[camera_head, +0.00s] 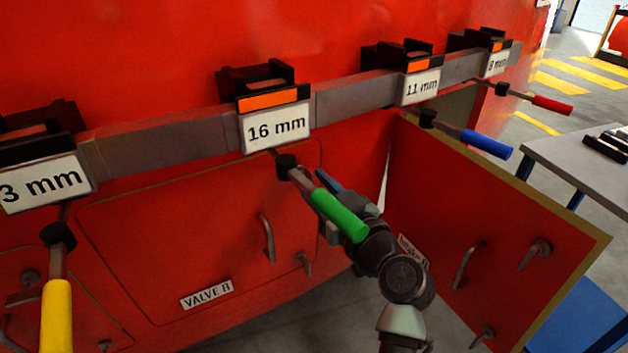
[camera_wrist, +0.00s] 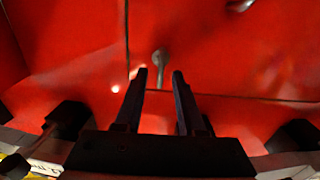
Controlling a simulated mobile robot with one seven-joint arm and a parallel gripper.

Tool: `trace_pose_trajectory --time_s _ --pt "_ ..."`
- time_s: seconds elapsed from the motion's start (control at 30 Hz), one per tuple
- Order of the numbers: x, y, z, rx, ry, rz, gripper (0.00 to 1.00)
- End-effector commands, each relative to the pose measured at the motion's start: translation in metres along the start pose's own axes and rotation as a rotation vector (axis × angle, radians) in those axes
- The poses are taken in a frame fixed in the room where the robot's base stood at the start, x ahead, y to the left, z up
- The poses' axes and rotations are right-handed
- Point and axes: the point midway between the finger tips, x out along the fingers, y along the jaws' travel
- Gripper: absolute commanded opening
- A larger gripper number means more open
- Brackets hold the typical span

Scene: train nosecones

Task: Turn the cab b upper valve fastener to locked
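The closed red panel with the VALVE B label (camera_head: 206,294) is in the head view, below the tool rail. A small metal fastener (camera_wrist: 160,62) shows in the wrist view near a panel corner, which looks like the upper fastener. It lies beyond and between my fingertips, apart from them. My gripper (camera_wrist: 158,78) is open and empty. In the head view, my gripper (camera_head: 324,188) is partly hidden behind the green-handled tool, which also hides the upper fastener. A lower fastener (camera_head: 304,263) and a curved handle (camera_head: 267,238) are visible on the panel.
The grey rail (camera_head: 155,143) carries several labelled holders with hanging tools. The green-handled tool (camera_head: 338,215) hangs close in front of my gripper. An open red door (camera_head: 490,225) stands to the right, with a table (camera_head: 590,165) beyond it.

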Motion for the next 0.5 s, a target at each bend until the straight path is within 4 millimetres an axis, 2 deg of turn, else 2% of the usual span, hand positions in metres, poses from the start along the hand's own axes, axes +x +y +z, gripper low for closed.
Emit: trace_pose_trajectory --time_s 0.3,0.5 --pt "0.0030 -0.0001 -0.0002 -0.001 0.000 0.000 0.39" --pt "0.0028 -0.0001 -0.0002 -0.001 0.000 0.000 0.03"
